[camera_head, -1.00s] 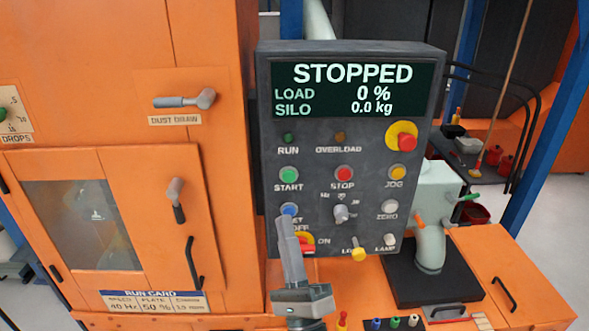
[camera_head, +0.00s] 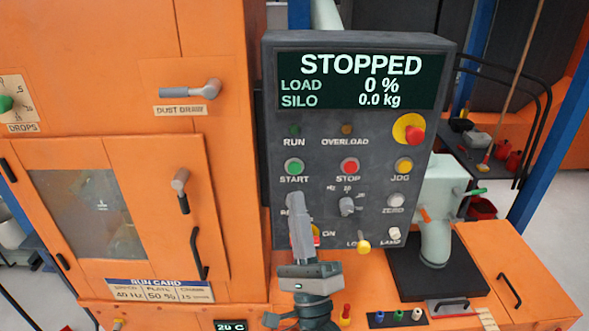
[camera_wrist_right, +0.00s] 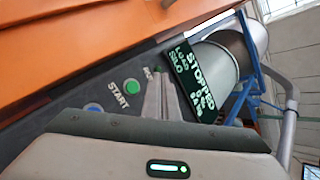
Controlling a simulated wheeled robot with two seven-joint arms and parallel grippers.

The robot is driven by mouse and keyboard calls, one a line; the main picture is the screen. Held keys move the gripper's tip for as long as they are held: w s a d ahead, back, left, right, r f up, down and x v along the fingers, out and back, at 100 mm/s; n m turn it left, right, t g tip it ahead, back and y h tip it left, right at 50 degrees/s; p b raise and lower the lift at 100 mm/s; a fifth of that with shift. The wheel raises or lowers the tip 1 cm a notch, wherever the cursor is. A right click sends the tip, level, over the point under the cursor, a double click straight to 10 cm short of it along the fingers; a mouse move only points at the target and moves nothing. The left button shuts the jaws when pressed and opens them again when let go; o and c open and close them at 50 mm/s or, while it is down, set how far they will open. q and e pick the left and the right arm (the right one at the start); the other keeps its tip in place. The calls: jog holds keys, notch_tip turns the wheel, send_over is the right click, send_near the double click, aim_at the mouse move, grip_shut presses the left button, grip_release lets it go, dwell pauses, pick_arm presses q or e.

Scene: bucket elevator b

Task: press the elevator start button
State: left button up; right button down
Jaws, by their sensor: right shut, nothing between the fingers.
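The green start button (camera_head: 293,166) is on the dark grey control panel (camera_head: 268,120), above its START label. It also shows in the right wrist view (camera_wrist_right: 132,86), left of the fingers. The panel's display (camera_head: 360,80) reads STOPPED, LOAD 0 %, SILO 0.0 kg. My right gripper (camera_head: 296,198) is shut and empty, its fingertips pointing up just below the start button and apart from it in the head view. It hides the blue reset button there, which shows in the wrist view (camera_wrist_right: 93,107). My left gripper is not in view.
The red stop button (camera_head: 349,166) and yellow jog button (camera_head: 403,165) sit to the right in the same row. A red emergency knob (camera_head: 415,132) sticks out above. A selector knob (camera_head: 347,205) is close to my fingers. An orange cabinet (camera_head: 220,130) stands at left.

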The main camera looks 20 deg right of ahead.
jog(key=shift+w+d+b, duration=0.15)
jog(key=shift+w+d, duration=0.15)
jog(key=shift+w, duration=0.85)
jog(key=shift+w+d+b, duration=0.15)
jog(key=shift+w+d, duration=0.2)
jog(key=shift+w, duration=0.75)
jog(key=shift+w+d+b, duration=0.15)
jog(key=shift+w+d, duration=0.15)
jog(key=shift+w, duration=0.85)
jog(key=shift+w, duration=0.15)
jog(key=shift+w+d, duration=0.15)
jog(key=shift+w, duration=0.1)
jog(key=shift+w+d, duration=0.1)
jog(key=shift+w, duration=0.25)
jog(key=shift+s, duration=0.15)
dwell(0.5)
jog(key=shift+s+a, duration=0.25)
jog(key=shift+s, duration=0.4)
jog(key=shift+s+a, duration=0.25)
jog(key=shift+s, duration=0.55)
jog(key=shift+s+a, duration=0.2)
jog(key=shift+s, duration=0.6)
jog(key=shift+s+a, duration=0.25)
jog(key=shift+s, duration=0.55)
jog(key=shift+f, duration=0.1)
